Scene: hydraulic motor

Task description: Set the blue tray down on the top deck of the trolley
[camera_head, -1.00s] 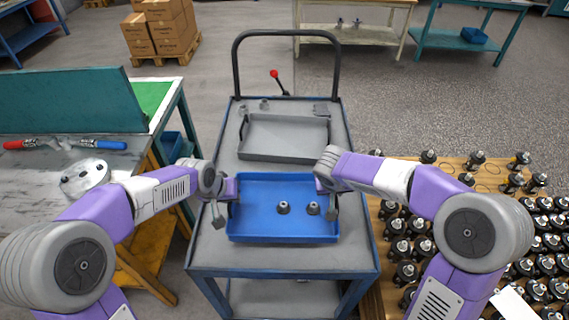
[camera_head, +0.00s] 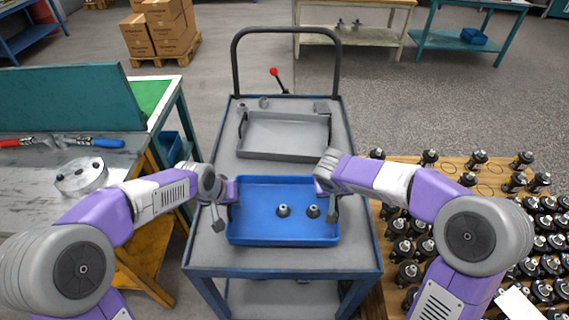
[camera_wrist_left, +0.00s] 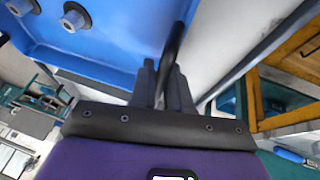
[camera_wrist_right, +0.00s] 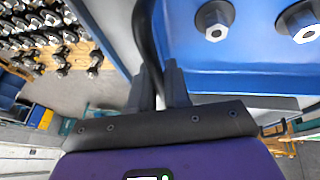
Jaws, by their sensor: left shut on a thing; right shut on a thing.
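The blue tray (camera_head: 283,235) is level over the near half of the trolley's grey top deck (camera_head: 285,258) in the head view. Two small dark-and-silver parts (camera_head: 283,210) (camera_head: 313,211) stand in it. My left gripper (camera_wrist_left: 163,78) is shut on the black handle at the tray's left end. My right gripper (camera_wrist_right: 158,80) is shut on the black handle at its right end. Both handles are largely hidden by my wrists in the head view. I cannot tell whether the tray's underside touches the deck.
A grey tray (camera_head: 285,155) sits on the far half of the deck, close behind the blue tray, with small parts beyond it. The trolley's push bar (camera_head: 286,32) rises at the far end. A workbench (camera_head: 120,160) stands left; a pallet of motor parts (camera_head: 450,165) stands right.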

